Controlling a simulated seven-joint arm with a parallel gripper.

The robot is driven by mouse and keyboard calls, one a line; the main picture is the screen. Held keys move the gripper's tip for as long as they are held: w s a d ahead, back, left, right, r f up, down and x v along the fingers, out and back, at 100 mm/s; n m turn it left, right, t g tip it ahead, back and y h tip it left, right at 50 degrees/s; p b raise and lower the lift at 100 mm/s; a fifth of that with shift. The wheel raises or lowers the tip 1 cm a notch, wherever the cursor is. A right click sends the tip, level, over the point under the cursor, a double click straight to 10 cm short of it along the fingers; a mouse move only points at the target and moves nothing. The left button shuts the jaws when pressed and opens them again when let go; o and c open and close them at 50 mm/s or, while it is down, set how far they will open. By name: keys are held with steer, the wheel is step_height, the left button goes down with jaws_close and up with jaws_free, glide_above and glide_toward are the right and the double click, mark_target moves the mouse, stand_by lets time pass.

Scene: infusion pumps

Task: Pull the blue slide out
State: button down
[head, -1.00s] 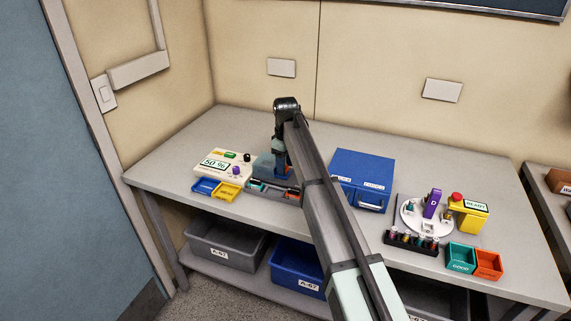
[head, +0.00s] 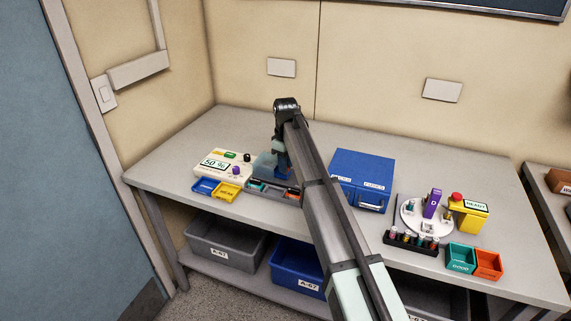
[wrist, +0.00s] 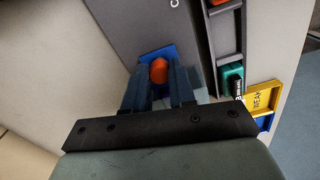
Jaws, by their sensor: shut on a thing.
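In the wrist view the blue slide (wrist: 153,53) shows as a small blue plate with a round orange knob (wrist: 159,72) on it. My gripper (wrist: 160,78) has one finger on each side of the knob and is shut on it. Part of the slide is hidden behind the fingers. In the head view my gripper (head: 283,172) is low over the table, just behind the grey tray, and a patch of blue shows at its tip. The slide's full outline is hidden there by my arm.
The grey compartment tray (head: 262,194) lies in front of my gripper. A white device reading 50 % (head: 222,165) and blue (head: 205,187) and yellow (head: 229,192) bins stand to the left. A blue drawer box (head: 363,172) stands to the right.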

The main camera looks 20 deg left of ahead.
steer(key=d, duration=0.7)
steer(key=shift+d, duration=0.4)
steer(key=c, duration=0.9)
jaws_free()
steer(key=shift+r, duration=0.1)
step_height(320, 180, up, 14)
steer(key=shift+f, duration=0.15)
